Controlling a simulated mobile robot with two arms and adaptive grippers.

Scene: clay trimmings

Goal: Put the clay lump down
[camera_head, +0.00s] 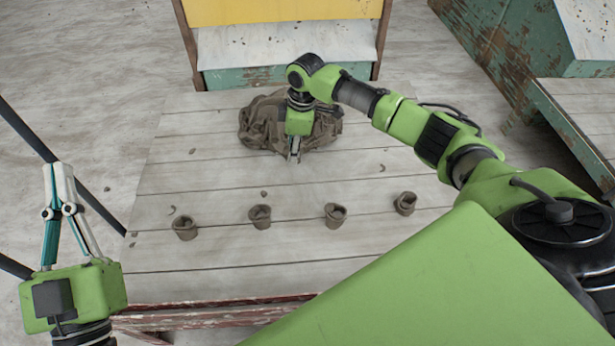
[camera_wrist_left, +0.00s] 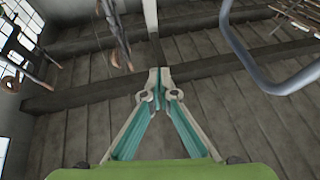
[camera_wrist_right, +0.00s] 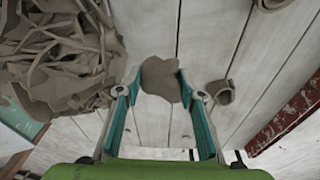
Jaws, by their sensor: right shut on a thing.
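A brown clay lump (camera_wrist_right: 161,78) with an uneven outline shows between the fingertips of my right gripper (camera_wrist_right: 158,88) in the right wrist view. The gripper is shut on it, with the pale plank table (camera_wrist_right: 150,120) behind. I cannot tell if the lump touches the table. In the head view my right gripper (camera_head: 294,157) points down at the front edge of the pile of clay trimmings (camera_head: 262,118), and the lump cannot be made out. My left gripper (camera_head: 57,170) is shut and empty, off the table's left side. Its closed fingers also show in the left wrist view (camera_wrist_left: 158,76).
Several small clay cups stand in a row nearer me: one at left (camera_head: 184,230), two in the middle (camera_head: 260,217) (camera_head: 335,217), one at right (camera_head: 405,204). Small crumbs dot the planks. The table's front strip is clear. Worn green furniture (camera_head: 510,50) stands at right.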

